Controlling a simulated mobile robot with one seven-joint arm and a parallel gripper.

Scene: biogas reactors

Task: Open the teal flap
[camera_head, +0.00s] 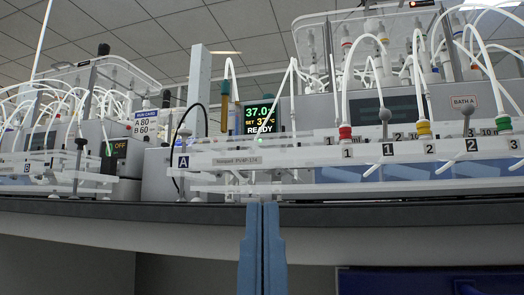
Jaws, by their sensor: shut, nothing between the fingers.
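My gripper (262,210) shows at the bottom middle as two blue fingers pointing up, pressed together with nothing between them. Its tips reach the front edge of the dark bench top (400,214), below the white label bar (240,161). I cannot make out a teal flap with certainty in this view. A dark blue panel (430,281) shows at the lower right, under the bench and apart from my gripper; its lower part is cut off.
Bath A (465,105), with several white tubes and numbered ports, stands on the bench at right. A display reading READY (259,119) stands behind the label bar. Another tubed unit (45,140) stands at left. The space below the bench at left looks clear.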

